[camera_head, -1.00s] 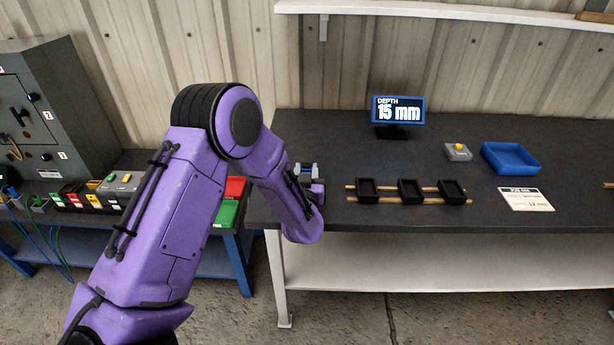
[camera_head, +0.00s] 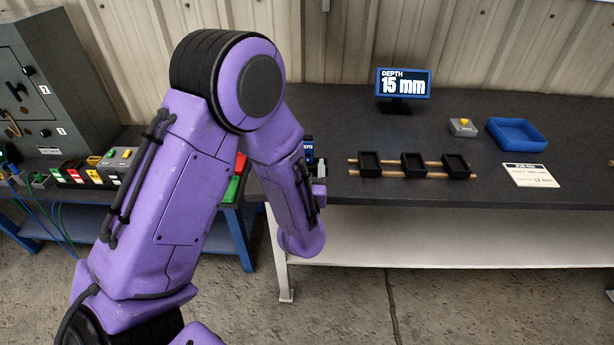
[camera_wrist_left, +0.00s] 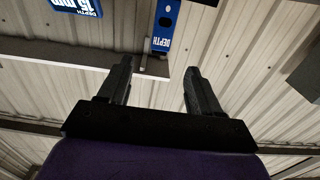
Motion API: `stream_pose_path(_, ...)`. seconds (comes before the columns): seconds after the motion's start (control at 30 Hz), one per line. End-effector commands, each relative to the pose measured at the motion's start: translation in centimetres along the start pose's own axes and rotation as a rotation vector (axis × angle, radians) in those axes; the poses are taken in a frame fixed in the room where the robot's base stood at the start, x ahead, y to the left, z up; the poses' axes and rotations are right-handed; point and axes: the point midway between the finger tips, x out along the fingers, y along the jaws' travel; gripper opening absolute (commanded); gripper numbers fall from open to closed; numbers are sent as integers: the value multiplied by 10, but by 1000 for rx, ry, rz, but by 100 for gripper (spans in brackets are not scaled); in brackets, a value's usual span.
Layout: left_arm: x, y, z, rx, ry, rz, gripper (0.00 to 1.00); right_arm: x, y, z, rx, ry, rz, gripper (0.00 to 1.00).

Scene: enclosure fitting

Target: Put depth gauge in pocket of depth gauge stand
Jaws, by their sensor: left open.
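The blue depth gauge (camera_head: 308,148) shows in the head view just past my left forearm, at the left end of the dark bench. In the left wrist view its blue body (camera_wrist_left: 165,27), lettered DEPTH, lies beyond the fingertips, roughly in line with the gap between them. My left gripper (camera_wrist_left: 158,66) is open with nothing between its fingers. In the head view this gripper (camera_head: 316,175) is mostly hidden by my purple forearm. I cannot make out the depth gauge stand or its pocket. My right gripper is not in view.
A display (camera_head: 403,84) reading DEPTH 15 mm stands at the back of the bench (camera_head: 350,110); it also shows in the left wrist view (camera_wrist_left: 76,6). Three black trays (camera_head: 413,163) sit on wooden rails. A blue tray (camera_head: 517,143), yellow-button box (camera_head: 462,127) and card (camera_head: 530,175) lie right.

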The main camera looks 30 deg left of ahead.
Motion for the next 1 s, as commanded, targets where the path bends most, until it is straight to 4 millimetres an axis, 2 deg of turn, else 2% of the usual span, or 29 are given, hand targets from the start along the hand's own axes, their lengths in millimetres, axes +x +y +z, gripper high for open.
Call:
stream_pose_path(0.13,-18,0,0,0,0,1,64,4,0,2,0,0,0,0)
stream_pose_path(0.3,-21,0,0,-1,0,0,64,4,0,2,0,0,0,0)
stream_pose_path(0.37,-23,-1,6,2,-18,4,64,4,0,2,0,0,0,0)
stream_pose_path(0.47,-37,-10,58,18,-161,35,64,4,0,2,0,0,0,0)
stream_pose_path(0.53,-64,-25,120,29,-348,58,64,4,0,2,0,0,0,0)
stream_pose_path(0.57,-81,-35,147,32,-442,62,64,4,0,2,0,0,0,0)
stream_pose_path(0.6,-105,-49,182,34,-566,59,64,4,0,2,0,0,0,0)
stream_pose_path(0.67,-145,-72,224,36,-743,39,64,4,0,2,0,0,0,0)
stream_pose_path(0.7,-172,-88,246,37,-849,19,64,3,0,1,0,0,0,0)
stream_pose_path(0.8,-227,-121,281,41,-1053,-44,64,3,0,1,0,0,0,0)
stream_pose_path(0.83,-240,-128,286,42,-1095,-60,64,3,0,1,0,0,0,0)
stream_pose_path(0.9,-260,-137,294,42,-1160,-87,64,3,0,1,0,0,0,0)
stream_pose_path(1.0,-269,-142,297,41,-1188,-101,64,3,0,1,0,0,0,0)
